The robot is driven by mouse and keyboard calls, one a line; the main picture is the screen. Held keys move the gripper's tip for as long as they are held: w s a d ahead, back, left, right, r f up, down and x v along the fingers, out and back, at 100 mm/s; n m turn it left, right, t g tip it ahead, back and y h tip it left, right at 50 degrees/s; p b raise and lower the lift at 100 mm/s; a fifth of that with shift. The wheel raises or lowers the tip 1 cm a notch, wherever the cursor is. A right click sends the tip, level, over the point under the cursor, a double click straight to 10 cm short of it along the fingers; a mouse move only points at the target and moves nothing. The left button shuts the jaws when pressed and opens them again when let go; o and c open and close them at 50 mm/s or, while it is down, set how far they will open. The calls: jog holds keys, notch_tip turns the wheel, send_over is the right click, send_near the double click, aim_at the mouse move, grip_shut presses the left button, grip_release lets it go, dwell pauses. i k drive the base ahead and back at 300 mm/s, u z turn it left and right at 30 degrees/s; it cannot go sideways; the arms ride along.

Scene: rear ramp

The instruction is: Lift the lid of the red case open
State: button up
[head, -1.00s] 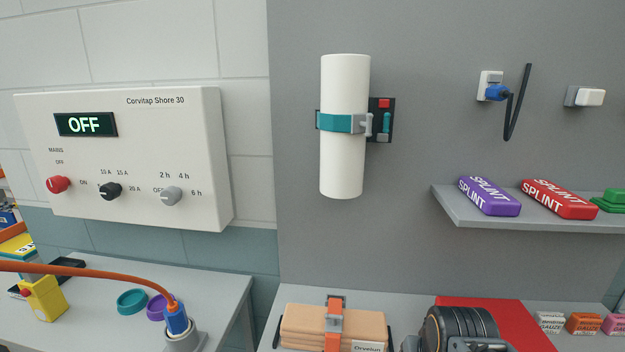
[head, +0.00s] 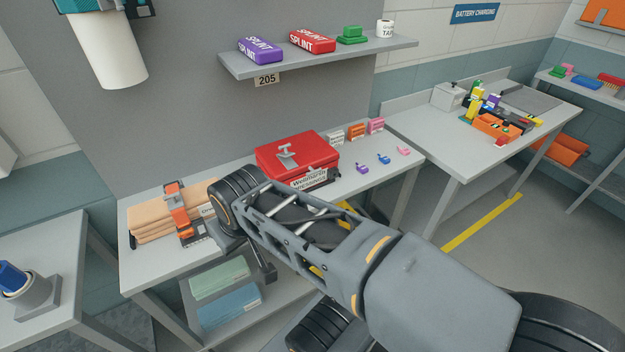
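The red case (head: 318,146) sits on the grey wall table in the head view, behind my arm. Its lid is down. A grey T-shaped handle or latch (head: 287,153) shows on its upper side, and a white label (head: 309,180) is on its front. My arm crosses in front of the case's lower left part and hides some of it. A dark piece that looks like part of my gripper (head: 264,267) shows below the arm, in front of the table edge and apart from the case. The fingertips are not clear, so I cannot see whether they are open.
Strapped tan bundles (head: 160,218) lie left of the case. Small gauze boxes (head: 356,131) and small coloured clips (head: 383,159) stand to its right. A shelf (head: 330,58) with splints is above. A second table (head: 430,140) stands at the right.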

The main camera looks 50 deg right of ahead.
aim_at(311, 151)
jog(key=u, duration=0.4)
jog(key=k, duration=0.8)
jog(key=z, duration=0.7)
jog(key=i, duration=0.8)
jog(key=z, duration=2.2)
jog(key=k, duration=0.85)
jog(key=u, duration=1.65)
jog(key=i, duration=0.55)
